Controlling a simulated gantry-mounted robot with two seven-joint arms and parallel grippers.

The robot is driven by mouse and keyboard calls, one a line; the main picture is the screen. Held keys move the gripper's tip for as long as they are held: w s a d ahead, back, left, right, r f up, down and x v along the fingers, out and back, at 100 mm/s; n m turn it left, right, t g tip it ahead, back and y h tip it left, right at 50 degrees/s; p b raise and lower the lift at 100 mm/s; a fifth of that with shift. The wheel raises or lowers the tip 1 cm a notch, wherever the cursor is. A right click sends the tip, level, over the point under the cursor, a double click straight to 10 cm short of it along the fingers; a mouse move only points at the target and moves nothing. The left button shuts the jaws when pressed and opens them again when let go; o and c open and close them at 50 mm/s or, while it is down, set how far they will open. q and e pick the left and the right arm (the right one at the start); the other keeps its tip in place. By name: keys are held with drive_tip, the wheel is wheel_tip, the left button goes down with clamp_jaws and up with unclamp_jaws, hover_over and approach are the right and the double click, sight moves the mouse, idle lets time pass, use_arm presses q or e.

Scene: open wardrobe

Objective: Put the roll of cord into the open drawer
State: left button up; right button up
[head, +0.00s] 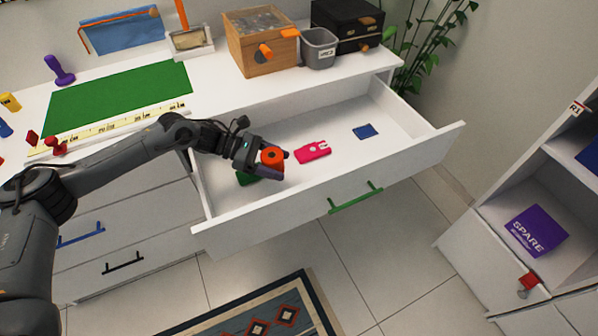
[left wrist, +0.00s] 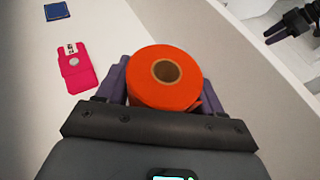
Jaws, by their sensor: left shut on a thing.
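The roll of cord (left wrist: 150,88) is an orange roll with a brown core. My left gripper (head: 270,163) is shut on it, with a purple finger on each side of the roll in the left wrist view (left wrist: 163,95). In the head view the roll (head: 271,156) is over the left part of the open drawer (head: 340,152). I cannot tell how high above the drawer floor it is. The drawer is pulled out and has a green handle. My right gripper (left wrist: 290,27) appears at the top right of the left wrist view, too small and dark to judge; it is not in the head view.
A pink object (head: 313,151) and a blue patch (head: 366,131) lie in the drawer. A dark green thing (head: 247,178) lies beside the gripper, partly hidden. The drawer's front wall (head: 390,170) stands close to the gripper. Bare floor shows around the pink and blue objects.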

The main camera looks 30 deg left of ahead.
use_arm(q)
drive_tip(key=b, duration=0.1)
hover_over(279, 191)
wheel_tip(279, 191, down, 5)
drive_tip(key=shift+a+r, duration=0.1)
wheel_tip(279, 191, down, 3)
drive_tip(key=shift+w+f+b, duration=0.1)
drive_tip(key=shift+f+b, duration=0.1)
drive_tip(key=shift+b, duration=0.65)
drive_tip(key=shift+f, duration=0.45)
drive_tip(key=shift+f, duration=0.1)
drive_tip(key=o, duration=0.6)
drive_tip(key=shift+f+b, duration=0.1)
drive_tip(key=shift+b, duration=0.2)
drive_tip(key=o, duration=0.4)
drive_tip(key=shift+o, duration=0.2)
